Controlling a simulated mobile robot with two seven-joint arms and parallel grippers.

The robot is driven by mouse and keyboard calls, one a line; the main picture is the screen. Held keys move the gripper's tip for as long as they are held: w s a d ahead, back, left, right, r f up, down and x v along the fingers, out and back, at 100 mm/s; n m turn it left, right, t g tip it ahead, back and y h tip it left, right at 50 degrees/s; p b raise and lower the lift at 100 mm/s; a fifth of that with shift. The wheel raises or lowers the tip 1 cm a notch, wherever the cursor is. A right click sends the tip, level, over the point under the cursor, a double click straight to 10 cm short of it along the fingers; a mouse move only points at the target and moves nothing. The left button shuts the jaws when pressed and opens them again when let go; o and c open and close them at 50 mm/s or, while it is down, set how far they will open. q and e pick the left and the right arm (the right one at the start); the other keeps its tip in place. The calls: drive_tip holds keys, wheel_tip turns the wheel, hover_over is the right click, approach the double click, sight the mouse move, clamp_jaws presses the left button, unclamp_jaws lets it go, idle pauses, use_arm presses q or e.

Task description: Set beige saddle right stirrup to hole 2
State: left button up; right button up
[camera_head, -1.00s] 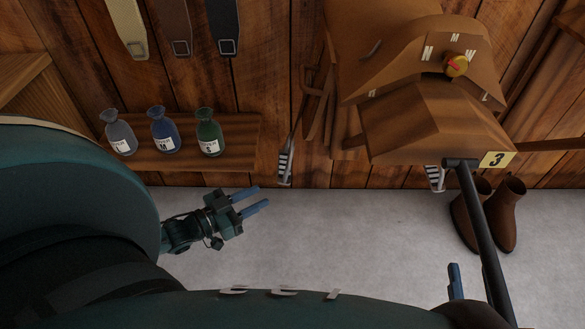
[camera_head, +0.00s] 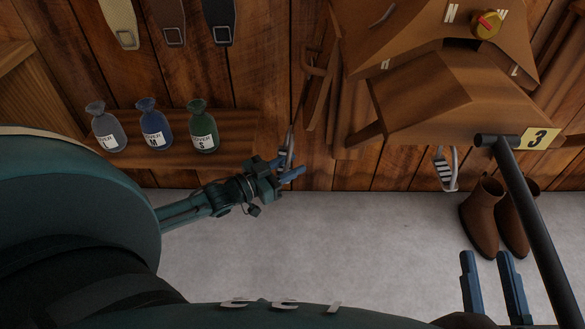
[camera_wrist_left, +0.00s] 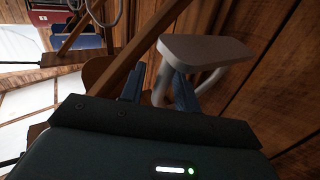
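A brown saddle (camera_head: 455,95) on a rack marked 3 hangs on the wall in the head view. One stirrup (camera_head: 287,148) hangs at its left, partly hidden by my left gripper (camera_head: 292,166). The other stirrup (camera_head: 444,168) hangs free below the saddle's front. In the left wrist view, a stirrup with a flat grey tread (camera_wrist_left: 205,47) is close, and part of its metal loop shows between my left fingers (camera_wrist_left: 160,88). These fingers are apart; contact is unclear. My right gripper (camera_head: 491,285) is open and empty at the lower right. The strap hole numbers are not readable.
Brown boots (camera_head: 481,220) stand on the floor near a dark rack post (camera_head: 535,220). A yellow-red knob (camera_head: 486,24) sits on the saddle. The middle floor is clear.

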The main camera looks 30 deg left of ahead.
use_arm(q)
drive_tip(key=shift+w+d, duration=0.2)
drive_tip(key=shift+w, duration=0.15)
use_arm(e)
drive_tip(key=shift+r, duration=0.15)
use_arm(q)
drive_tip(key=shift+c, duration=0.2)
use_arm(e)
drive_tip(key=shift+r, duration=0.1)
use_arm(q)
drive_tip(key=c, duration=0.6)
clamp_jaws()
use_arm(e)
drive_tip(key=shift+a, duration=0.1)
drive_tip(key=shift+f, duration=0.25)
